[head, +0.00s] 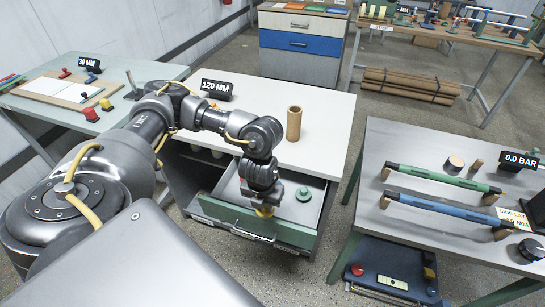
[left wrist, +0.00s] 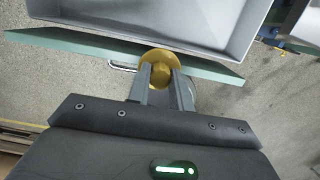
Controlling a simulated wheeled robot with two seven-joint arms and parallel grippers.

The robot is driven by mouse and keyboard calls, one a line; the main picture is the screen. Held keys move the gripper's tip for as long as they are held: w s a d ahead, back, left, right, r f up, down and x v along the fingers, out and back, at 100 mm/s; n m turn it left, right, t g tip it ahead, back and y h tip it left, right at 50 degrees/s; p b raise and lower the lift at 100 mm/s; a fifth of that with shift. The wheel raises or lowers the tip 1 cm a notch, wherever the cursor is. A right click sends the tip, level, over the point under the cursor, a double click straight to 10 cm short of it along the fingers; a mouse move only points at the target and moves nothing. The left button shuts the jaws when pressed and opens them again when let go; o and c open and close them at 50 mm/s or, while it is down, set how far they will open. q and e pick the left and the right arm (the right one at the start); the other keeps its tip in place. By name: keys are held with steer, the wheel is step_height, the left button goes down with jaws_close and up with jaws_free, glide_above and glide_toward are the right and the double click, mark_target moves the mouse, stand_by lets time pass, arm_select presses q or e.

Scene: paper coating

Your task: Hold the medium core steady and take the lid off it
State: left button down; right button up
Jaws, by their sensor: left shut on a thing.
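A brown tube, which looks like the core (head: 293,124), stands upright on the pale table under the 120 MM sign, with no gripper near it. No lid shows on its top. My left gripper (head: 264,207) points down over the front of the open drawer, clear of the tube. It is shut on a yellow round lid-like piece with a knob (left wrist: 160,68), seen between its fingers in the left wrist view. A green lid-like piece with a knob (head: 304,194) lies in the drawer. My right gripper is not in view.
The open drawer (head: 322,208) has a green front and juts out below the pale table (head: 330,100). A grey bench (head: 400,160) at right carries green and blue bars (head: 440,212). A greenish table (head: 120,66) stands at left. Open floor lies between the drawer and right bench.

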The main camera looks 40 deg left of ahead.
arm_select(q)
steer(key=w+a+f, duration=0.8)
steer(key=w+a, duration=0.1)
steer(key=shift+f, duration=0.3)
steer(key=shift+w+a+f, duration=0.3)
steer(key=shift+a+f, duration=0.1)
steer(key=shift+f, duration=1.8)
steer(key=c, duration=1.3)
jaws_free()
steer(key=shift+f, duration=0.1)
steer(key=shift+o, duration=0.2)
